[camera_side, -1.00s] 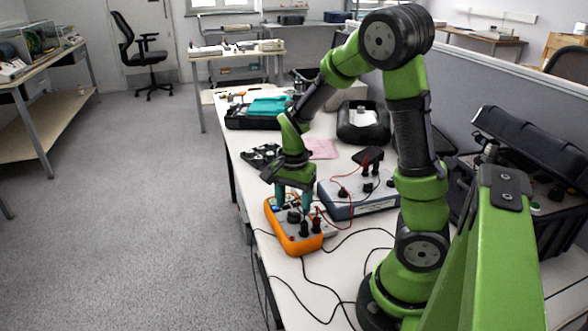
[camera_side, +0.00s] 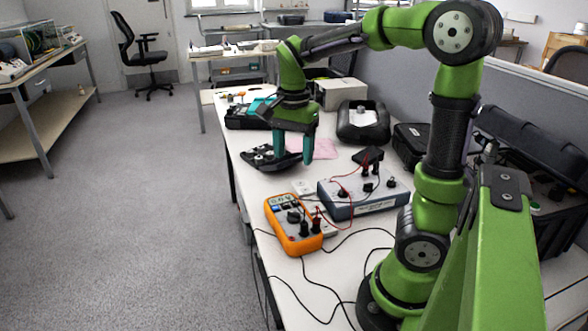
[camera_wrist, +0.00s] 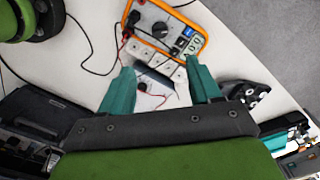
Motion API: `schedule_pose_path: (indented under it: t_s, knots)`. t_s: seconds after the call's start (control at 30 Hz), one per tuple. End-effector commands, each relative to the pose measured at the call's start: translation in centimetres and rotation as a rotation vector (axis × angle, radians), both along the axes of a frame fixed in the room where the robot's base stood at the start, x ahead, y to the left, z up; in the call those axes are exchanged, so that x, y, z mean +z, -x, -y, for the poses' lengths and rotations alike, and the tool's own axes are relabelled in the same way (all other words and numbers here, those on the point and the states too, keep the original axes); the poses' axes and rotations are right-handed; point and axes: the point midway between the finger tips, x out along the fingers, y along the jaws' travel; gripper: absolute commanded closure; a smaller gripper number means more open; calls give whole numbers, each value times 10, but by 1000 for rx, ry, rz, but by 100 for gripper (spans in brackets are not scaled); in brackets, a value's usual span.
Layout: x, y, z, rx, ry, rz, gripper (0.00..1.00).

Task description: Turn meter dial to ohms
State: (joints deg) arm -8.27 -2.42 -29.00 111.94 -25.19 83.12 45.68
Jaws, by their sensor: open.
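The orange multimeter (camera_side: 294,228) lies face up on the bench near its left edge. Its round black dial (camera_side: 293,216) is uncovered; the setting it points to is too small to read. Black plugs with leads stand in its near end. The meter also shows at the top of the wrist view (camera_wrist: 201,38), with its dial (camera_wrist: 160,30). My gripper (camera_side: 294,158) is open and empty, its two teal fingers pointing down. It is raised beyond the meter, in front of the black tray in the side view. In the wrist view the fingers (camera_wrist: 160,66) are spread apart, clear of the meter.
A grey-blue instrument box (camera_side: 345,209) with terminals and a red lead stands right of the meter. A black tray of parts (camera_side: 262,160) and a pink sheet (camera_side: 325,149) lie beyond. Black cables (camera_side: 352,236) run across the near bench.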

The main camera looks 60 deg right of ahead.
Motion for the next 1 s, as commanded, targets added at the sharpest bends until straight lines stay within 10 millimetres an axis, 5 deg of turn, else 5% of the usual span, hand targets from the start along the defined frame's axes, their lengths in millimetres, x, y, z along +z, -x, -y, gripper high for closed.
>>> schedule_pose_path:
  t_s: [0.27,0.7,1.0]
  knots:
    - [-1,6,16,-29,2,-3,38]
    - [-1,-1,8,1162,0,-3,38]
    - [-2,-4,2,1559,-1,-1,38]
